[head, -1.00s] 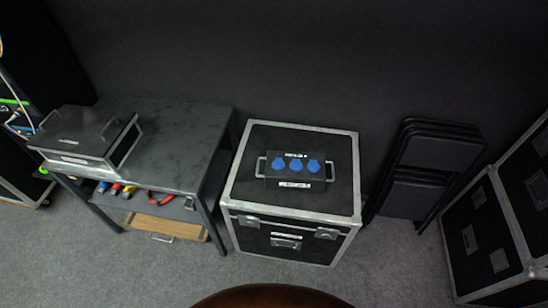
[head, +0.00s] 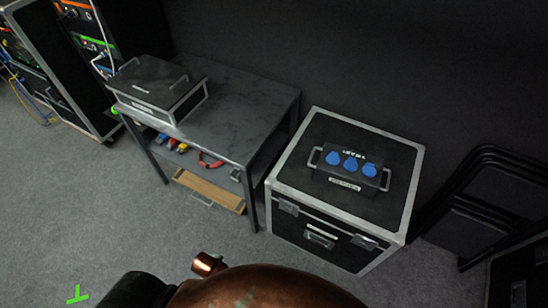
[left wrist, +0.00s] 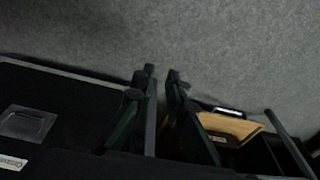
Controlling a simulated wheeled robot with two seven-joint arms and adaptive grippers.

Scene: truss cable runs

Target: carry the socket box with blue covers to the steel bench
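The socket box with blue covers (head: 345,184) is a small dark box with three round blue covers on top and a handle at each end. It lies on the lid of a black flight case (head: 393,208) with metal edges. The steel bench (head: 243,105) is a dark table left of that case. My left gripper (left wrist: 161,74) shows in the left wrist view, its fingers apart and nothing held between them. It is not visible in the head view. My right gripper is not in view.
A dark box with handles (head: 158,85) takes up the bench's left end; the right part of its top is clear. Equipment racks (head: 50,60) stand left, folded chairs (head: 478,205) right. Grey floor lies open in front.

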